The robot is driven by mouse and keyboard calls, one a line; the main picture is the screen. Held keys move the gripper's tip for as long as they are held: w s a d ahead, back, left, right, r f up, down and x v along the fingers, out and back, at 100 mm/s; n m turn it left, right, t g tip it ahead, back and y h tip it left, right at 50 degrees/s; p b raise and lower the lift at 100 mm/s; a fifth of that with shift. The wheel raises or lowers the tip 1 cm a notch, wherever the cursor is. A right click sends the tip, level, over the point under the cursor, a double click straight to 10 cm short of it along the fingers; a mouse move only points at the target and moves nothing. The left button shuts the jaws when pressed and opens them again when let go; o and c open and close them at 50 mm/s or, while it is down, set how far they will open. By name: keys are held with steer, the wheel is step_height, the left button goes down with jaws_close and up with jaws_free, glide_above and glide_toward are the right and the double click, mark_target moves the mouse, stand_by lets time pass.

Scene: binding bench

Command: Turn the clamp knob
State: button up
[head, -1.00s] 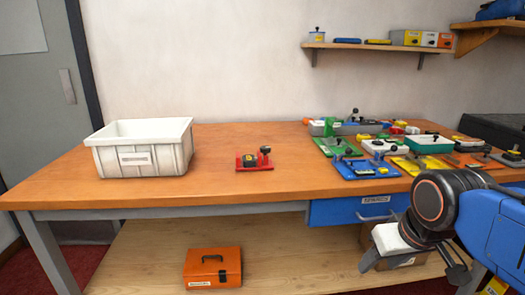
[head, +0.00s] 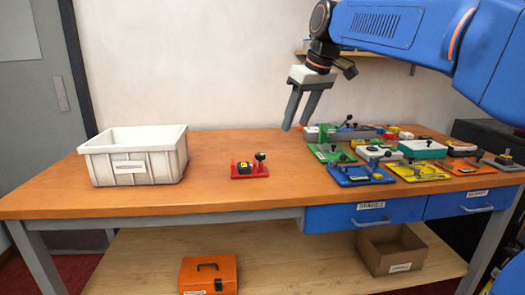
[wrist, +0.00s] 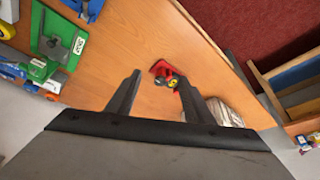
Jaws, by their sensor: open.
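A red clamp fixture (head: 249,173) stands alone on the middle of the bench top. It has a black knob (head: 260,157) on a post at its right and a dark block with yellow on its base. Nothing is between the fingers.
A white bin (head: 135,158) stands at the left of the bench (head: 225,196). Several coloured fixtures, including a blue one (head: 358,175) and a yellow one (head: 418,173), crowd the right side. An orange box (head: 208,275) and an open carton (head: 392,251) sit on the lower shelf.

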steer(key=n, duration=0.2)
glide_toward(261, 154)
steer(key=x, duration=0.8)
steer(key=shift+s, duration=0.15)
steer(key=shift+c, duration=0.6)
steer(key=shift+y, duration=0.3)
steer(key=c, duration=0.9)
